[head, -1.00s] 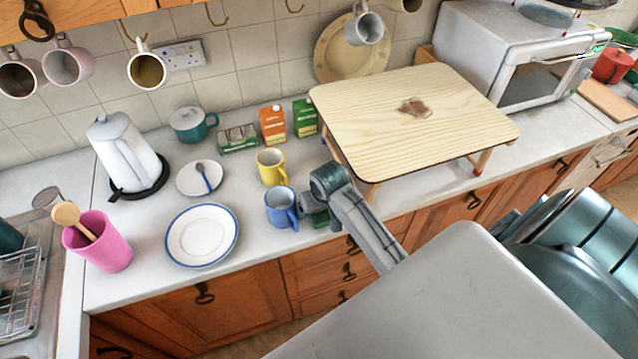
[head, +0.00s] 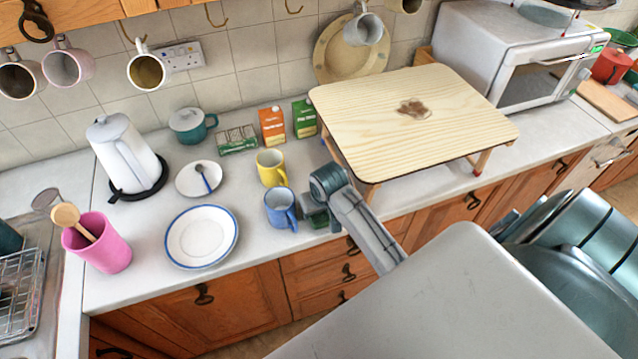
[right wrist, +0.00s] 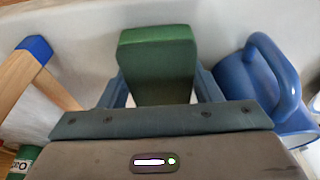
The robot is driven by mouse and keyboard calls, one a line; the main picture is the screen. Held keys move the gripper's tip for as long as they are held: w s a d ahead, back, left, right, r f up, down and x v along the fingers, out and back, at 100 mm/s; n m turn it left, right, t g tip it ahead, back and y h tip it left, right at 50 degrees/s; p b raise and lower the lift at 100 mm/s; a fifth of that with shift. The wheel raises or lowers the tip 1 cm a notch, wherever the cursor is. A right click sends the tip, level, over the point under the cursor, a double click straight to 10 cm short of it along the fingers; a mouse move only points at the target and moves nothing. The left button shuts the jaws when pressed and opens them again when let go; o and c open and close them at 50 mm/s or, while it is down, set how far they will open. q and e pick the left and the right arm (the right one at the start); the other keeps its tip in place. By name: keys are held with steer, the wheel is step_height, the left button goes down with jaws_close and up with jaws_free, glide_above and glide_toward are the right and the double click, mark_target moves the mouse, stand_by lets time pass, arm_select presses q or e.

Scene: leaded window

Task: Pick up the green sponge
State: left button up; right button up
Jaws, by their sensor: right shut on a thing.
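The green sponge (right wrist: 157,62) is a block standing between the two fingers of my right gripper (right wrist: 158,88) in the right wrist view. The fingers are shut on its sides. In the head view my right gripper (head: 320,212) is low over the counter, just right of the blue mug. Only a small dark green part of the sponge (head: 312,213) shows there; the wrist hides the rest. I cannot tell whether the sponge touches the counter. My left gripper is not in view.
The blue mug (head: 280,208) is close on one side, also in the right wrist view (right wrist: 250,88). A wooden table leg with a blue tip (right wrist: 36,50) is on the other. The small wooden table (head: 440,130) stands to the right. A yellow mug (head: 270,168) is behind.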

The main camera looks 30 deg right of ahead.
steer(key=shift+r+b, duration=0.5)
steer(key=shift+r, duration=0.05)
steer(key=shift+b+v, duration=0.85)
steer(key=shift+v, duration=0.3)
steer(key=s+r+b, duration=0.2)
steer(key=s+b, duration=0.2)
steer(key=s, duration=1.1)
steer(key=shift+s+d, duration=0.15)
steer(key=shift+d, duration=0.25)
